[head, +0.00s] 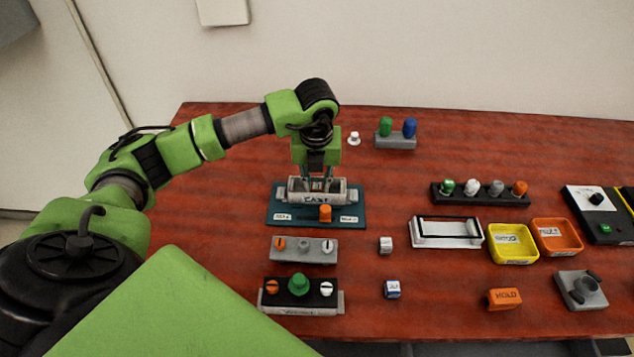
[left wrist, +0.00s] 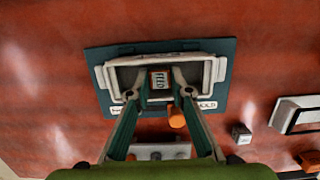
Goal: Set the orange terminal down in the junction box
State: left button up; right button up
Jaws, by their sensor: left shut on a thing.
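The junction box appears to be the open grey-white box (head: 347,194) on a teal board (head: 277,208); it also shows in the left wrist view (left wrist: 217,70). My left gripper (head: 317,178) points down at this box. In the left wrist view its fingers (left wrist: 160,88) are shut on a small block (left wrist: 161,80) with a lettered label and dark orange-brown sides, apparently the orange terminal. The block is within the outline of the box opening; whether it touches the floor I cannot tell. My right gripper is out of view.
An orange cylinder (head: 325,213) stands on the board in front of the box. Two knob panels (head: 304,258) (head: 333,301) lie nearer. Small white cubes (head: 386,245) (head: 392,289), a white frame tray (head: 445,242), and yellow (head: 513,258) and orange (head: 557,250) bins lie to the right.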

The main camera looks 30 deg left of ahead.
pick_arm(q)
jog(key=shift+f, duration=0.1)
dwell(0.3)
jog(key=o, duration=1)
jog(key=shift+o, duration=0.2)
jog(key=shift+r+p, duration=1.45)
jog(key=shift+r, duration=1.05)
